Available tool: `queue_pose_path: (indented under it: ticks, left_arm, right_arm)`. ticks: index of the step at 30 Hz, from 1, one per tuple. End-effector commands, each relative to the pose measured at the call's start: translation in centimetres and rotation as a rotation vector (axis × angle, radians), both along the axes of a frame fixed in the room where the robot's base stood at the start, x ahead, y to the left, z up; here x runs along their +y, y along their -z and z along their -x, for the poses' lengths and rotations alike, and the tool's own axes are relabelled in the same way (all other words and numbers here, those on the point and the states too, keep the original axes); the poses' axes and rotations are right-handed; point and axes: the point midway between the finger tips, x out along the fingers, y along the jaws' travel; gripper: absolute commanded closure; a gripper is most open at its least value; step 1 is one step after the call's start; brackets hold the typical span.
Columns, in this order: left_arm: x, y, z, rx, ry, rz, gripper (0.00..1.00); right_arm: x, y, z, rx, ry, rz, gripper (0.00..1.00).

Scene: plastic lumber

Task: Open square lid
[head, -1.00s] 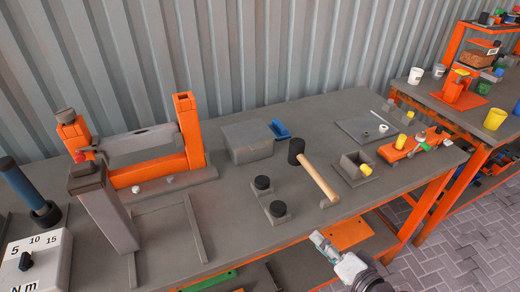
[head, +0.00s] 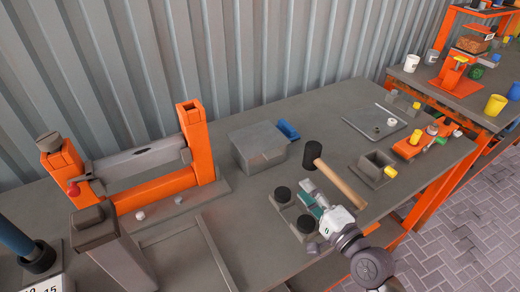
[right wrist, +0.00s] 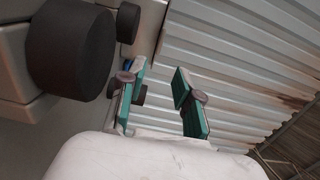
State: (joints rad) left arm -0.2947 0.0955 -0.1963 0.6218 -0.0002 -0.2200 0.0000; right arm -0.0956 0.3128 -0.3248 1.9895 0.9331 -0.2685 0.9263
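A grey box with a flat, squarish lid (head: 258,137) sits on the table near the wall. The lid looks shut. A blue part (head: 288,131) shows at the box's far right side. My right gripper (head: 308,203) is over the table, in front of the box and close to two black round knobs on grey blocks. It is apart from the lid. In the right wrist view its teal fingers (right wrist: 160,101) are spread with nothing between them. My left gripper is not in view.
The black knobs (head: 282,195) (head: 306,224) and a mallet (head: 335,180) lie near my right gripper. An open grey box (head: 374,168) with a yellow knob stands to the right. An orange frame (head: 160,192) stands at the left. The wall (head: 240,55) rises behind.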

Motion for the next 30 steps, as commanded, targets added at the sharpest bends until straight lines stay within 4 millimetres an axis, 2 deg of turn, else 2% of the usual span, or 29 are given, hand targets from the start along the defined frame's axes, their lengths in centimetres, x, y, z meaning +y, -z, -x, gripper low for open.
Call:
queue_pose_path:
  ticks: [7,14,21,25,30]
  left_arm:
    - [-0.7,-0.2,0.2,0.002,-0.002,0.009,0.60]
    - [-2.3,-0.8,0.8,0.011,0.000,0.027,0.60]
    - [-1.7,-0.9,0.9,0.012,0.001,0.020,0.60]
    - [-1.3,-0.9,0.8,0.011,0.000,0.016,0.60]
    - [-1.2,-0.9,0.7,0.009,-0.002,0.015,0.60]
  right_arm:
    - [0.7,-0.1,-1.1,0.000,0.000,-0.001,0.67]
    - [3.3,-0.3,-4.9,-0.002,-0.001,0.000,0.67]
    - [6.0,-0.1,-8.9,-0.001,-0.001,0.001,0.67]
    - [7.0,0.0,-10.4,-0.001,-0.001,0.002,0.67]
    - [7.6,0.0,-11.3,0.000,-0.001,0.002,0.67]
